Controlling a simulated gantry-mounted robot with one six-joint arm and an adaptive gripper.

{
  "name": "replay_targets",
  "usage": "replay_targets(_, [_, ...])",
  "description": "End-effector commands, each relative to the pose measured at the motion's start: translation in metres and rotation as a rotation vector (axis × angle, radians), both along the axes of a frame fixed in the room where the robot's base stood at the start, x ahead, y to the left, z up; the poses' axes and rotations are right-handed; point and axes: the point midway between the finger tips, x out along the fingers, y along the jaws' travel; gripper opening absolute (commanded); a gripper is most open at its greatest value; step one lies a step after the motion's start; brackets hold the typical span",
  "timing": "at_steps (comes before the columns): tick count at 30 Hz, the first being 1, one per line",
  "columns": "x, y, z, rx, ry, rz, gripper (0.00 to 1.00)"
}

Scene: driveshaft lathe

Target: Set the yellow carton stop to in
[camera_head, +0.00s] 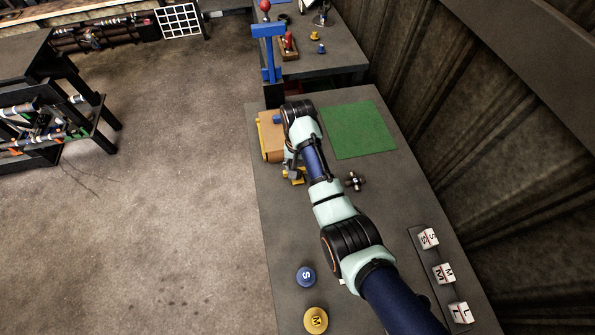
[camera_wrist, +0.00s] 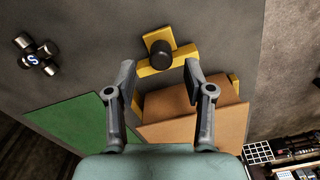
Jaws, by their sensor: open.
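The yellow carton stop (camera_wrist: 187,58) is a yellow bar with a square plate and a black round knob (camera_wrist: 161,56) in the wrist view. In the head view the yellow stop (camera_head: 296,177) shows partly beside my arm. A brown cardboard carton (camera_wrist: 200,112) lies next to the stop; the carton (camera_head: 270,140) is partly hidden by my wrist in the head view. My gripper (camera_wrist: 160,76) is open and empty. Its two fingertips point toward the knob, one on each side of it in the picture. I cannot tell how far above it they are.
A green mat (camera_head: 358,130) lies right of my wrist. A blue press-like stand (camera_head: 268,50) is behind the carton. Blue S (camera_head: 306,277) and yellow M (camera_head: 316,320) discs lie at the front.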

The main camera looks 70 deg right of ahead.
Motion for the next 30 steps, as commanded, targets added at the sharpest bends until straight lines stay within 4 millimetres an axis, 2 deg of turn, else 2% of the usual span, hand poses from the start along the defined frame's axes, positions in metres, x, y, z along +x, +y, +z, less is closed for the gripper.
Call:
replay_targets(1, [0.0,0.0,-0.011,0.001,0.001,0.001,0.53])
replay_targets(6, [0.0,0.0,-0.028,0.0,0.0,0.001,0.53])
replay_targets(14, [0.0,0.0,-0.029,-0.002,-0.002,0.001,0.53])
replay_targets(24, [0.0,0.0,-0.029,-0.002,-0.002,0.002,0.0])
replay_targets(30, [0.0,0.0,-0.029,-0.002,-0.002,0.002,0.0])
